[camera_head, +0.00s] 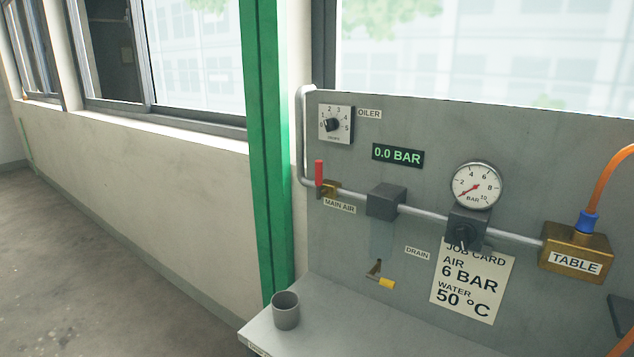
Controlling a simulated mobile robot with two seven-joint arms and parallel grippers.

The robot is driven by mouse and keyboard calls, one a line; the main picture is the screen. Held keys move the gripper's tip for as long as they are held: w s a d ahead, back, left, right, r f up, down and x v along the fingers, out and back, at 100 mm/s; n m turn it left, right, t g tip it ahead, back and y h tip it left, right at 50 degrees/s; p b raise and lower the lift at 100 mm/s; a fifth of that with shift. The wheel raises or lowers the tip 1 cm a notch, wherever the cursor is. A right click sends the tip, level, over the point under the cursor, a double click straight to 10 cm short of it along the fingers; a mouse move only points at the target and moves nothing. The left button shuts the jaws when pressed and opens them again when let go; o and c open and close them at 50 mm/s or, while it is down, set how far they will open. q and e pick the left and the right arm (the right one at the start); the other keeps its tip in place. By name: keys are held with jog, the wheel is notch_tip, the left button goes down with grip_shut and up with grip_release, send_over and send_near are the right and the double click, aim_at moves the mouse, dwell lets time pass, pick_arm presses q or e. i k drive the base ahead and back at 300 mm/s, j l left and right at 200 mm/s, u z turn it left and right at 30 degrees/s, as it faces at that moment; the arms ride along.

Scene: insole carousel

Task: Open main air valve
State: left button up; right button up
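The main air valve (328,187) is a brass body on the grey pipe at the left of the panel, above the label MAIN AIR (340,206). Its red lever handle (319,173) stands upright, across the line of the pipe, which runs to the right here. The digital display (398,155) reads 0.0 BAR. The round pressure gauge (476,187) has a red needle pointing to the lower left, near the low end of its scale. Neither of my grippers is in view.
An oiler dial (336,125) is above the valve. A yellow-handled drain valve (380,277), a job card (473,282) and a brass TABLE block (576,252) are on the panel. A grey cup (286,310) stands on the ledge below. A green post (268,150) rises left of the panel.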

aim_at(318, 164)
jog(key=k, duration=1)
jog(key=k+z, duration=0.1)
jog(key=z, duration=0.8)
jog(key=k+l+z, duration=0.1)
jog(key=z, duration=2.05)
jog(key=k+j+z, duration=0.1)
jog(key=j, duration=0.3)
jog(key=k+j+z, duration=0.1)
jog(key=j, duration=0.35)
jog(key=k+j+z, duration=0.15)
jog(key=k+j, duration=0.15)
jog(key=k+j+z, duration=0.1)
jog(key=j, duration=0.35)
jog(key=k+j, duration=0.25)
jog(key=j, duration=0.15)
jog(key=k+j, duration=0.2)
jog(key=j, duration=0.2)
jog(key=k+j, duration=0.25)
jog(key=j, duration=0.15)
jog(key=k+j, duration=0.2)
jog(key=j, duration=0.15)
jog(key=k+j, duration=0.25)
jog(key=j, duration=0.15)
